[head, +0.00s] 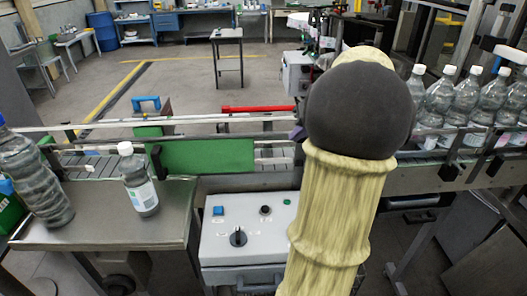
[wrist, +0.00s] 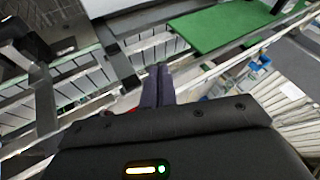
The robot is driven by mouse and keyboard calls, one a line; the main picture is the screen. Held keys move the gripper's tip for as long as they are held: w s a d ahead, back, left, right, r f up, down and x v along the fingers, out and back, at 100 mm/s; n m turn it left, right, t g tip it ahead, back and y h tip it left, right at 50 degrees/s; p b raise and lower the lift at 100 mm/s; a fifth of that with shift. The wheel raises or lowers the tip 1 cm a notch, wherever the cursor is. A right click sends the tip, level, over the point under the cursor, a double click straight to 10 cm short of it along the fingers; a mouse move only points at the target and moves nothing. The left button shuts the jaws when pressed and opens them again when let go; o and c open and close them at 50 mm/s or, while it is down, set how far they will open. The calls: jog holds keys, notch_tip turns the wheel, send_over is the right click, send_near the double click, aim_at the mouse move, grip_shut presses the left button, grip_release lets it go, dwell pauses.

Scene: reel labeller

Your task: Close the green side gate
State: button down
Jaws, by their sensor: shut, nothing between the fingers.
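The green side gate (head: 205,156) is a flat green panel along the near side of the conveyor, left of my arm in the head view. A black upright piece (head: 157,162) stands at its left end. I cannot tell how far the gate stands open. The green panel also shows at the top of the wrist view (wrist: 232,24). My gripper (head: 298,132) is mostly hidden behind my arm in the head view, right of the gate. In the wrist view its fingers (wrist: 158,82) are together and empty, apart from the green panel.
The conveyor's rails (head: 90,127) run across the view. Several clear bottles (head: 440,95) stand on its right part. A bottle with a white cap (head: 139,180) and a larger tilted bottle (head: 32,175) are at the left metal table (head: 110,232). A control box (head: 245,235) sits below the gate.

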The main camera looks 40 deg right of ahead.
jog(key=shift+f, duration=0.1)
jog(key=w+a+f+p, duration=0.4)
jog(key=w+a+f, duration=0.1)
jog(key=w+f, duration=0.3)
dwell(0.5)
jog(key=shift+w+a, duration=0.15)
